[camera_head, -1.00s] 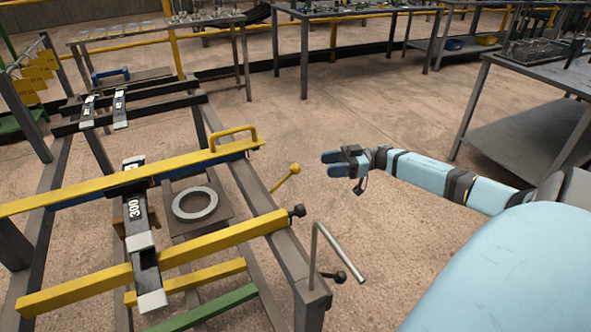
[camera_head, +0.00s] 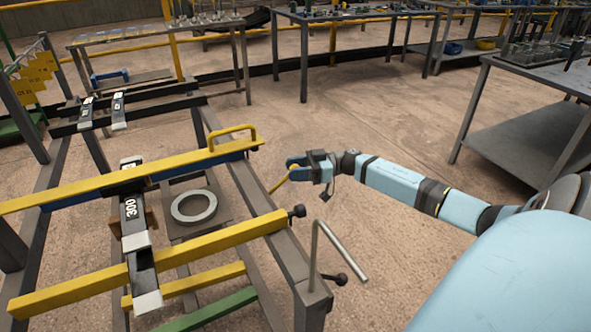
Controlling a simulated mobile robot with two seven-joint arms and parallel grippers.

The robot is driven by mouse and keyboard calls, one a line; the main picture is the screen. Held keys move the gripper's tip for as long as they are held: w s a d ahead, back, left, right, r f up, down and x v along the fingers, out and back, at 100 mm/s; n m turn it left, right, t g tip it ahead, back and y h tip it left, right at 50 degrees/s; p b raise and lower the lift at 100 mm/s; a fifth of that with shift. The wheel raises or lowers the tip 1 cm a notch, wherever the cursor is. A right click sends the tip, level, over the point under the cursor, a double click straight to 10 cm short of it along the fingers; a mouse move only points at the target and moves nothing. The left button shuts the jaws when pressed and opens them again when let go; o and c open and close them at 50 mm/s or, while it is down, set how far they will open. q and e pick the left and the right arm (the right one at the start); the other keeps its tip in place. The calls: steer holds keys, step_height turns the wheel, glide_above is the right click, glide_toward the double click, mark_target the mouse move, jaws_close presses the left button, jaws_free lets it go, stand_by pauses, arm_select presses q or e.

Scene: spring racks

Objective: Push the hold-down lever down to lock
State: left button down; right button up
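The hold-down lever appears to be the thin yellow rod (camera_head: 279,185) on the right side of the dark steel rack. It slants up and to the right, and its ball knob is now mostly hidden at my fingers. My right gripper (camera_head: 293,168) is at the knob end, its blue fingers one above the other. They look spread about as wide as before, around or just in front of the knob; contact cannot be made out. A dark leaf spring marked 300 (camera_head: 133,212) lies across the rack's yellow bars. My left gripper is not in view.
A yellow bar with a looped handle (camera_head: 232,131) crosses the rack behind the lever. A bent grey rod (camera_head: 340,250) and black knobs (camera_head: 297,212) stick out at the rack's front right. A grey table (camera_head: 530,130) stands right. Open floor lies between.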

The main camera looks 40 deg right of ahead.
jaws_close()
steer(key=shift+f, duration=0.1)
